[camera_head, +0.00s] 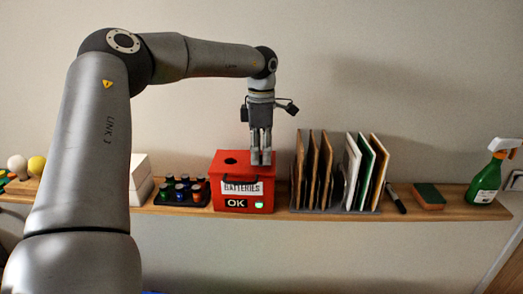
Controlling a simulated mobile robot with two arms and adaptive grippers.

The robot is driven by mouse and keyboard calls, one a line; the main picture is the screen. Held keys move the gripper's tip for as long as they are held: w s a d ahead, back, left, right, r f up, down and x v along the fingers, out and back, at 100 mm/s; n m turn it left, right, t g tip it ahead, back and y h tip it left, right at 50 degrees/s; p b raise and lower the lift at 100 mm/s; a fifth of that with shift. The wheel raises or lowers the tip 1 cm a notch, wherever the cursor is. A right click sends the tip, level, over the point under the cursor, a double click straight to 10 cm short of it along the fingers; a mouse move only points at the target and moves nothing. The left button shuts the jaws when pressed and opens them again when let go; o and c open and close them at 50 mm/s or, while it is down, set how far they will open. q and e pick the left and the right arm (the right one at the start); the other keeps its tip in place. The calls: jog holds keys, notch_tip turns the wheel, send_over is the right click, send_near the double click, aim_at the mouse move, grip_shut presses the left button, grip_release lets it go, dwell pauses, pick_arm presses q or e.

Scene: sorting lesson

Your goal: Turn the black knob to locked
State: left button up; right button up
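A red box (226,187) labelled "BATTERIES" stands on the wooden shelf. Its front also has a black "OK" label and a small lit green spot. A dark round spot (230,161) shows on the left of its top; I cannot tell whether it is a hole or a flat part. I cannot make out a black knob for certain; one may be hidden behind my fingers. My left gripper (261,162) points down at the right part of the box top, its fingers close together. I cannot tell whether they hold anything. My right gripper is not in view.
The wooden shelf (466,210) runs along the wall. Left of the box are a dark tray with several small batteries (181,190) and white boxes (141,179). Right are upright boards in a rack (318,170), a marker (396,200), a sponge (428,195) and a green spray bottle (486,182).

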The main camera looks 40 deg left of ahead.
pick_arm(q)
jog(key=shift+c, duration=1.2)
jog(key=shift+w, duration=0.15)
jog(key=shift+c, duration=1.1)
grip_shut()
jog(key=shift+f+n+b, duration=0.1)
jog(key=shift+n+b, duration=0.75)
jog(key=shift+n, duration=0.65)
jog(key=n+b, duration=0.1)
jog(key=n, duration=0.3)
jog(key=n+b, duration=0.1)
jog(key=n, duration=0.5)
jog(key=shift+n+b, duration=0.35)
jog(key=shift+n, duration=2.15)
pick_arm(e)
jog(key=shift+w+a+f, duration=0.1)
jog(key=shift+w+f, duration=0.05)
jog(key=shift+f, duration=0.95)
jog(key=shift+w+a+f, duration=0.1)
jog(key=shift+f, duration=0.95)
